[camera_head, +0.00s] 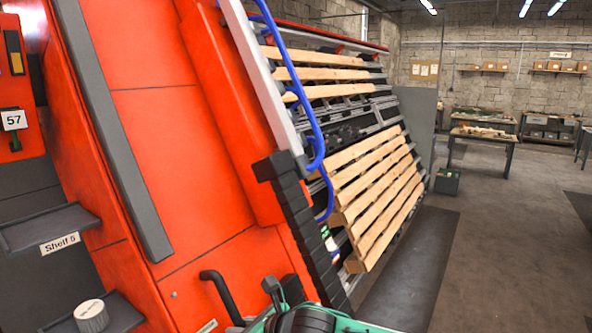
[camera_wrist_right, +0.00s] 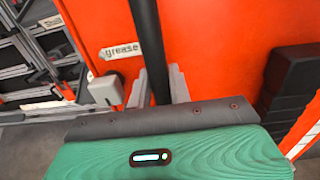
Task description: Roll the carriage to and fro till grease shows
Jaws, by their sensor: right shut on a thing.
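The large orange machine body (camera_head: 185,150), which I take to be the carriage, fills the left half of the head view. A black bent handle (camera_head: 222,296) stands out from its lower face. In the right wrist view my right gripper (camera_wrist_right: 160,88) has its grey fingers on either side of a black handle bar (camera_wrist_right: 148,40) and is shut on it. A white label reading "grease" (camera_wrist_right: 122,52) is on the orange panel (camera_wrist_right: 215,50) beside the bar. A small grey block (camera_wrist_right: 106,90) sits left of the fingers. I see no grease itself. My left gripper is out of view.
A black stepped strip (camera_head: 300,215) and blue hose (camera_head: 316,130) run along the orange body's right edge. Wooden pallet slats (camera_head: 378,190) lean on a dark rack behind. Shelf 5 (camera_head: 50,228) is at left. Grey floor (camera_head: 500,250) is open at right, with benches (camera_head: 483,133) beyond.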

